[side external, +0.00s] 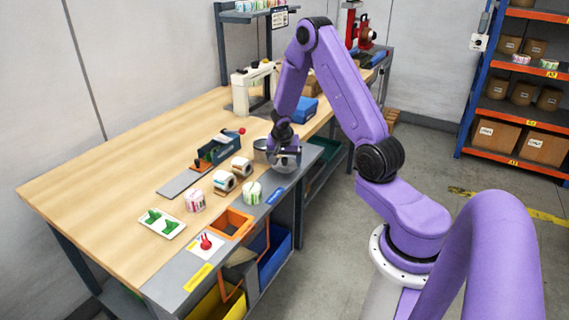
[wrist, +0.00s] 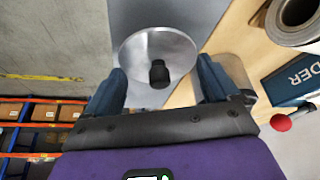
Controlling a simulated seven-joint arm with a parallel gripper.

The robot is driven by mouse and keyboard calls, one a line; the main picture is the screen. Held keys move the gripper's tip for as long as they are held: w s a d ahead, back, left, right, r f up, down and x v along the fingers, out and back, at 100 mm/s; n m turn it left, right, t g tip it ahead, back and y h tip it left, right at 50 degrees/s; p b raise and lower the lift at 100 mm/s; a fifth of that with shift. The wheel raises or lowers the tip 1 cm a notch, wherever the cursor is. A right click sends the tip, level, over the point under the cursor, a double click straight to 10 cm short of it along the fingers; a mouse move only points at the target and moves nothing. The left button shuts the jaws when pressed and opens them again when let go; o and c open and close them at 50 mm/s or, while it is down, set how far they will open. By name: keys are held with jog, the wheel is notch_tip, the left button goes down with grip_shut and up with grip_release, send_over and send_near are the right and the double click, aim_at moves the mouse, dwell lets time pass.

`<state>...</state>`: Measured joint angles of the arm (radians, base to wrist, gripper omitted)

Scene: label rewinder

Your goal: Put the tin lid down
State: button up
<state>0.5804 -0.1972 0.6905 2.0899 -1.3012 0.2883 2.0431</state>
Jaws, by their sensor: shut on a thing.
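The tin lid (wrist: 140,48) is a round silver disc with a black knob (wrist: 159,74) in its middle. My gripper (wrist: 162,78) is shut on the lid, its two blue fingers on either side. In the side view my gripper (side external: 285,150) points down and holds the lid (side external: 287,165) over the grey front strip of the bench. Whether the lid touches the surface is unclear. A metal tin (side external: 260,150) stands just left of my gripper; in the wrist view it is partly hidden behind the right finger.
Label rolls (side external: 224,182) stand to the left of my gripper on the wooden bench (side external: 120,165). A label rewinder (side external: 218,147) with a red knob is behind them.

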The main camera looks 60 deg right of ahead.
jog(key=shift+f, duration=0.8)
jog(key=shift+f, duration=0.1)
jog(key=o, duration=0.8)
